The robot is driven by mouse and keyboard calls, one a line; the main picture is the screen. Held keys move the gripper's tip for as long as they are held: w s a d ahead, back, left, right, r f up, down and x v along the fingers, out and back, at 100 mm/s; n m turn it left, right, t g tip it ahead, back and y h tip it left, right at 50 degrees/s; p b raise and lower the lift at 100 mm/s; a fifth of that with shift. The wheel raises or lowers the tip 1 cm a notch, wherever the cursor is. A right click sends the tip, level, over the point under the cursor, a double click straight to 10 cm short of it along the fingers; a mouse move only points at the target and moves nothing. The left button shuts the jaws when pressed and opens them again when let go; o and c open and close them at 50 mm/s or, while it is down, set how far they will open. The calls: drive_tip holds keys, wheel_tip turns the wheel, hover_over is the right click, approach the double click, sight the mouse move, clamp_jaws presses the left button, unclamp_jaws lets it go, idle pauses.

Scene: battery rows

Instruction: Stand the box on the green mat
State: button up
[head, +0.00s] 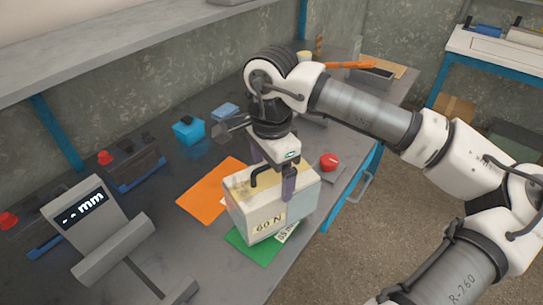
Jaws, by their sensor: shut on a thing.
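The box (258,208) is a pale block with a yellowish top, a dark handle and a "60 N" label on its front. My gripper (273,172) is above it, pointing down and shut on it, with one finger in front and the other partly hidden behind. The box looks upright. The green mat (247,249) shows below the box's lower edge, with a white printed label at its right. The box covers much of the mat, and I cannot tell whether it touches it.
An orange mat (205,194) lies behind left of the box. A red button (328,160) is at its right, near the bench edge. A gauge marked "mm" (87,212) stands at front left. Batteries (133,165) and a blue container (188,131) are farther back.

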sight(272, 178)
drive_tip(key=shift+f, duration=1.55)
drive_tip(key=o, duration=1.8)
drive_tip(key=shift+c, duration=0.2)
drive_tip(key=shift+r, duration=0.1)
drive_tip(key=shift+r, duration=0.2)
wheel_tip(272, 178, up, 12)
drive_tip(key=shift+f+b, duration=0.1)
drive_tip(key=shift+b, duration=0.7)
